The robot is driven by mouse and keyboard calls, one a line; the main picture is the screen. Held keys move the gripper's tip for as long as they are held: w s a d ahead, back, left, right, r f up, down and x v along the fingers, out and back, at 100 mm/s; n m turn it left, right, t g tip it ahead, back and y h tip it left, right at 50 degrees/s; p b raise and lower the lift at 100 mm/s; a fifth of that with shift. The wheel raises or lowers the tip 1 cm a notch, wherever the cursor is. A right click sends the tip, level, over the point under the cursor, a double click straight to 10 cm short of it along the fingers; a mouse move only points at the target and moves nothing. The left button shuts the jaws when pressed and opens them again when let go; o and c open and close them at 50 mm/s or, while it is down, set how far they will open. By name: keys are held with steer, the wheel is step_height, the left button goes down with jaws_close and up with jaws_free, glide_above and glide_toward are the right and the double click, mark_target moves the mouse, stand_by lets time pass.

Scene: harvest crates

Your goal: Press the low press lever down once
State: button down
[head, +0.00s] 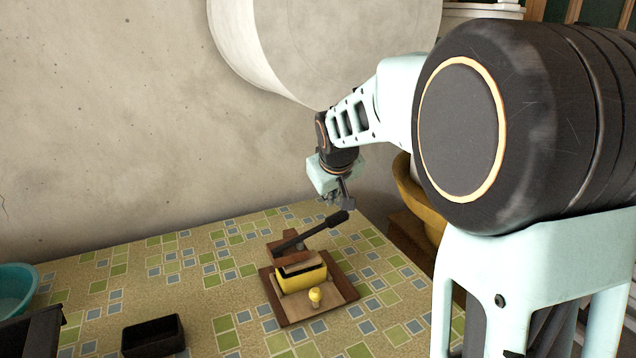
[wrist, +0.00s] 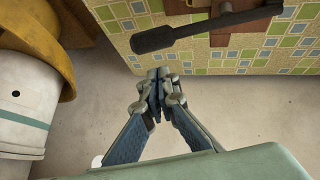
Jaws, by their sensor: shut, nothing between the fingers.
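The press lever (head: 312,231) is a dark bar with a thick black grip, slanting up to the right from the press. The press has a brown wooden base (head: 338,291) and a yellow block (head: 303,279) with a small yellow knob (head: 315,296) in front. In the wrist view the lever (wrist: 195,33) lies across the top, with its thick end at the left. My gripper (head: 345,203) is shut and empty, just above and behind the lever's grip in the head view. In the wrist view my gripper's fingertips (wrist: 158,88) meet below the lever, apart from it.
The press stands on a tiled table (head: 215,285) near its right edge. A black box (head: 153,336) and a teal bowl (head: 15,288) are to the left. A yellow-brown round container (head: 411,191) stands off the table's right side. The tabletop left of the press is mostly clear.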

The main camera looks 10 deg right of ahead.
steer(key=shift+s+d+f, duration=0.15)
steer(key=shift+d+f, duration=0.1)
steer(key=shift+f, duration=0.35)
steer(key=shift+s+d+f, duration=0.1)
steer(key=shift+d+f, duration=0.1)
steer(key=shift+f, duration=0.4)
steer(key=shift+d+f, duration=0.1)
steer(key=shift+d, duration=0.05)
